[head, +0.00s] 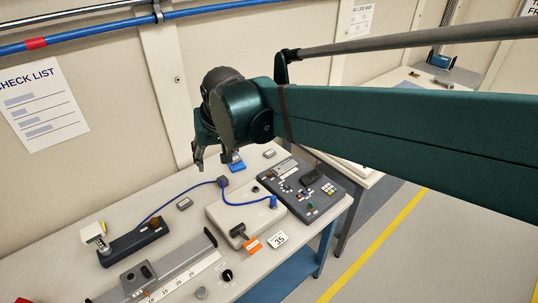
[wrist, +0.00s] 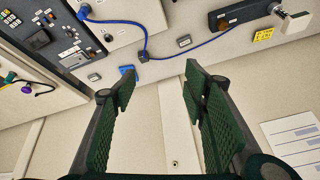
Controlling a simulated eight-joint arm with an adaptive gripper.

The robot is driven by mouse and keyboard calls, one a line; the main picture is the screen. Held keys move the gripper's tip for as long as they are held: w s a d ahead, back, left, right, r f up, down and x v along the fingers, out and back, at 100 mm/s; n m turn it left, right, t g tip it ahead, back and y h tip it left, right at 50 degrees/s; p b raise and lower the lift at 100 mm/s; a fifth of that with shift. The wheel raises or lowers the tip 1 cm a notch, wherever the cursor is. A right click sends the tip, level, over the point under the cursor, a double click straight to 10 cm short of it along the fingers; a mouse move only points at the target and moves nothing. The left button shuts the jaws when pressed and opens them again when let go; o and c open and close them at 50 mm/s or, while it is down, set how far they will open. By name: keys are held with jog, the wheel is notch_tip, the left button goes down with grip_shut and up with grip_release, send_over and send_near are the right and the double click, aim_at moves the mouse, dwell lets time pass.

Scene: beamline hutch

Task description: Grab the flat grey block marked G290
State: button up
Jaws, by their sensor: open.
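Two small flat grey blocks lie on the workbench (head: 90,215); no marking is legible on either, so I cannot tell which is G290. One grey block (head: 184,203) lies just in front of the blue cable; it also shows in the wrist view (wrist: 184,41). The other grey block (head: 269,153) lies at the back, near the dark control panel, and shows in the wrist view (wrist: 94,77) left of the fingers. My gripper (head: 210,160) is raised above the back of the bench, open and empty. In the wrist view its fingers (wrist: 158,82) stand apart, touching neither block.
The blue cable (head: 178,197) runs from a dark block to a pale box (head: 228,216). A control panel (head: 310,192), a blue item (head: 236,165) and a ruled rail (head: 165,275) also occupy the bench. The wall stands close behind. Bare bench surrounds the front block.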

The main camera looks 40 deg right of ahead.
jog(key=w+d+f+m+g, duration=0.2)
jog(key=w+d+m, duration=0.2)
jog(key=w+d, duration=0.6)
jog(key=m+g, duration=0.3)
jog(key=m, duration=0.6)
send_over(270, 153)
jog(key=shift+y, duration=0.4)
jog(key=f, duration=2.6)
jog(key=shift+w+d+f, duration=0.1)
jog(key=shift+w+f, duration=0.2)
jog(key=shift+f, duration=0.1)
jog(key=shift+f, duration=0.1)
jog(key=shift+f+b, duration=0.3)
jog(key=shift+f, duration=0.85)
jog(key=shift+f, duration=0.15)
